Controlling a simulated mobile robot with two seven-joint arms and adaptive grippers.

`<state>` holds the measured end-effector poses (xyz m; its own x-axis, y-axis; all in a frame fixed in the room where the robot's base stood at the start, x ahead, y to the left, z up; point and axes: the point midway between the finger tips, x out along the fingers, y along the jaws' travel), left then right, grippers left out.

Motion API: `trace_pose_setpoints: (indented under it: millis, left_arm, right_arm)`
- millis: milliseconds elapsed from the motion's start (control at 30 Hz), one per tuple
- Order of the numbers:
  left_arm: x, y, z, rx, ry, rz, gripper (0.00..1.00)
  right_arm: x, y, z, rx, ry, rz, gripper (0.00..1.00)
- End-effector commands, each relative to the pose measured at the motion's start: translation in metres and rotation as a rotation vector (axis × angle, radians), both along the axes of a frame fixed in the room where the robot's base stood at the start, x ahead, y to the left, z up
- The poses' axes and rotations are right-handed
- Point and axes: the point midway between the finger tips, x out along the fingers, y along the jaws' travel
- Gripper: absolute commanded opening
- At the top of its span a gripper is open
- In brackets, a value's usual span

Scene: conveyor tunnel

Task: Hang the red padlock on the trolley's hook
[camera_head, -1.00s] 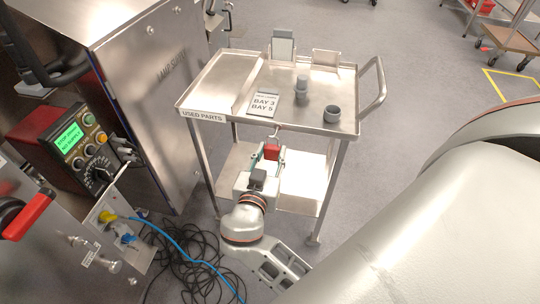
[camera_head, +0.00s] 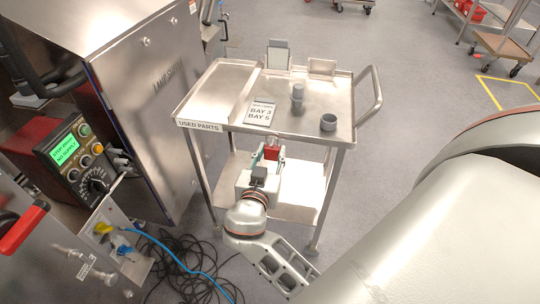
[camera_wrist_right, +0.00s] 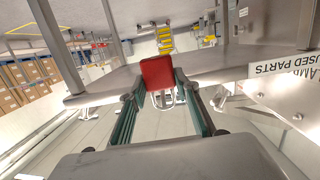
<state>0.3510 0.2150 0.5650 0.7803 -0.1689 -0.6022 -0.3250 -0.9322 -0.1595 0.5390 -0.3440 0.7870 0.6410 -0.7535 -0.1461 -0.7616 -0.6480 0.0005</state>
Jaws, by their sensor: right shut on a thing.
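The red padlock (camera_head: 271,153) is held between the fingertips of my right gripper (camera_head: 270,155), just below the near edge of the trolley (camera_head: 300,134) top. In the right wrist view the red padlock body (camera_wrist_right: 157,72) fills the gap between the green-sided fingers (camera_wrist_right: 158,92), with the trolley's underside and edge behind it. A small pale metal piece shows above the padlock in the head view; I cannot tell whether it is the shackle or the trolley's hook. Whether they touch is unclear. My left gripper is not in view.
On the trolley top are a bay sign (camera_head: 261,112), grey cylindrical parts (camera_head: 328,122) and upright plates (camera_head: 279,54). A steel cabinet (camera_head: 150,110) stands close on the left, with a control box (camera_head: 75,155). Black and blue cables (camera_head: 190,265) lie on the floor.

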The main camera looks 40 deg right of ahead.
Motion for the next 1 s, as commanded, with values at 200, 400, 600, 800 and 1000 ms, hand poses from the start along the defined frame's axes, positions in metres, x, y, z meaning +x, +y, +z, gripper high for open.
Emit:
trace_pose_setpoints:
  millis: [200,400,600,800,1000]
  left_arm:
    - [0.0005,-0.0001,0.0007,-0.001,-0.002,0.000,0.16]
    - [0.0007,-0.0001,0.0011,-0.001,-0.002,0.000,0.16]
    - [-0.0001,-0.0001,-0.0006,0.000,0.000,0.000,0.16]
    - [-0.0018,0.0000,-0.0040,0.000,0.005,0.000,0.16]
    - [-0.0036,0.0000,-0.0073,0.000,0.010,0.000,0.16]
  right_arm:
    - [0.0020,-0.0022,0.0007,0.000,-0.001,0.000,0.00]
    - [0.0019,-0.0022,0.0007,-0.001,-0.001,0.000,0.00]
    - [0.0017,-0.0022,-0.0008,-0.001,-0.001,0.000,0.00]
    - [0.0017,-0.0022,-0.0031,0.000,0.000,0.000,0.00]
    - [0.0017,-0.0023,-0.0052,-0.001,-0.001,-0.001,0.00]
